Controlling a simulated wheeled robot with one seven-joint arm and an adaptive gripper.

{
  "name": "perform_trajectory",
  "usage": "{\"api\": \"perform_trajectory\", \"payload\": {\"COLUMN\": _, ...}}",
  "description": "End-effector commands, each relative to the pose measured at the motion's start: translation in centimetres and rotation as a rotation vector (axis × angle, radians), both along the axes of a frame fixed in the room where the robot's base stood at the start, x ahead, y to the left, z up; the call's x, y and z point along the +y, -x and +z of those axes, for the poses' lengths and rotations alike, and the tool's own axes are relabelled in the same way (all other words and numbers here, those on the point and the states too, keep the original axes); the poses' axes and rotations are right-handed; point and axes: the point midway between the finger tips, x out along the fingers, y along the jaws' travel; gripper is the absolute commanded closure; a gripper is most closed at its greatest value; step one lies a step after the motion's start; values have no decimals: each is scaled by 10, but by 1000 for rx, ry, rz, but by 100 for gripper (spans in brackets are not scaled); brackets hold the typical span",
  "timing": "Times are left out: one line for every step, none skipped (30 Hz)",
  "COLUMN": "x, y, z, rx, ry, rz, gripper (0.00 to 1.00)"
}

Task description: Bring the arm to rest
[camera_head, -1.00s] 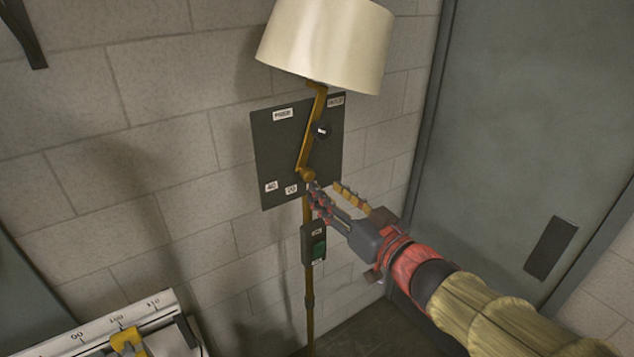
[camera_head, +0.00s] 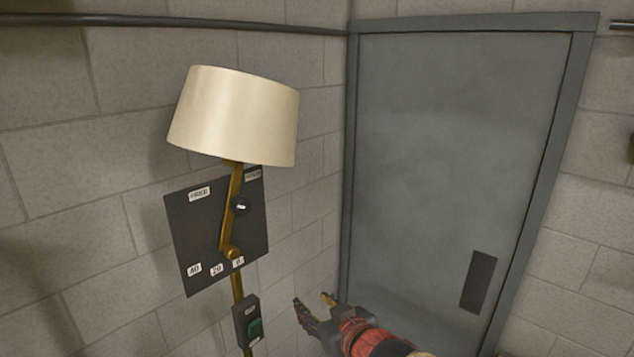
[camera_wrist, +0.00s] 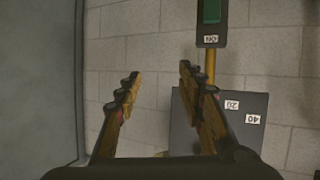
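My gripper (camera_head: 315,306) is low in the head view, to the right of the lamp pole and apart from it. In the wrist view my gripper (camera_wrist: 158,85) has its two fingers spread with nothing between them. The lamp has a cream shade (camera_head: 234,115), tilted a little, on a jointed brass arm (camera_head: 230,215). A dark box with a green switch (camera_head: 255,327) sits on its pole. The switch box also shows at the top of the wrist view (camera_wrist: 211,22). The lower part of the pole is out of view in the head view.
A dark panel with white number labels (camera_head: 192,235) stands behind the lamp arm, and also shows in the wrist view (camera_wrist: 183,133). A grey door (camera_head: 440,150) with a dark plate is on the right. A block wall (camera_head: 70,200) is behind.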

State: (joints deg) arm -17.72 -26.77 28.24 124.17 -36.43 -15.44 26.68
Motion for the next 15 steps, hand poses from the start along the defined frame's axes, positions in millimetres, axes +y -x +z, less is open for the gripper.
{"api": "perform_trajectory", "payload": {"x": -23, "y": 5, "z": -16, "rx": 46, "ry": 55, "rz": -58, "gripper": 61}}
{"api": "perform_trajectory", "payload": {"x": -37, "y": 10, "z": -28, "rx": 80, "ry": 88, "rz": -92, "gripper": 61}}
{"api": "perform_trajectory", "payload": {"x": -55, "y": 18, "z": -42, "rx": 124, "ry": 130, "rz": -134, "gripper": 61}}
{"api": "perform_trajectory", "payload": {"x": -69, "y": 26, "z": -53, "rx": 163, "ry": 159, "rz": -165, "gripper": 61}}
{"api": "perform_trajectory", "payload": {"x": -83, "y": 35, "z": -64, "rx": 201, "ry": 184, "rz": -194, "gripper": 61}}
{"api": "perform_trajectory", "payload": {"x": -100, "y": 48, "z": -79, "rx": 257, "ry": 216, "rz": -231, "gripper": 61}}
{"api": "perform_trajectory", "payload": {"x": -112, "y": 60, "z": -91, "rx": 299, "ry": 236, "rz": -255, "gripper": 61}}
{"api": "perform_trajectory", "payload": {"x": -124, "y": 73, "z": -102, "rx": 342, "ry": 253, "rz": -278, "gripper": 61}}
{"api": "perform_trajectory", "payload": {"x": -138, "y": 91, "z": -117, "rx": 402, "ry": 271, "rz": -306, "gripper": 61}}
{"api": "perform_trajectory", "payload": {"x": -148, "y": 106, "z": -129, "rx": 449, "ry": 281, "rz": -324, "gripper": 61}}
{"api": "perform_trajectory", "payload": {"x": -156, "y": 121, "z": -140, "rx": 493, "ry": 288, "rz": -340, "gripper": 61}}
{"api": "perform_trajectory", "payload": {"x": -165, "y": 142, "z": -153, "rx": 551, "ry": 291, "rz": -357, "gripper": 61}}
{"api": "perform_trajectory", "payload": {"x": -170, "y": 156, "z": -163, "rx": 590, "ry": 290, "rz": -366, "gripper": 61}}
{"api": "perform_trajectory", "payload": {"x": -175, "y": 170, "z": -171, "rx": 626, "ry": 287, "rz": -374, "gripper": 61}}
{"api": "perform_trajectory", "payload": {"x": -179, "y": 186, "z": -181, "rx": 665, "ry": 277, "rz": -384, "gripper": 61}}
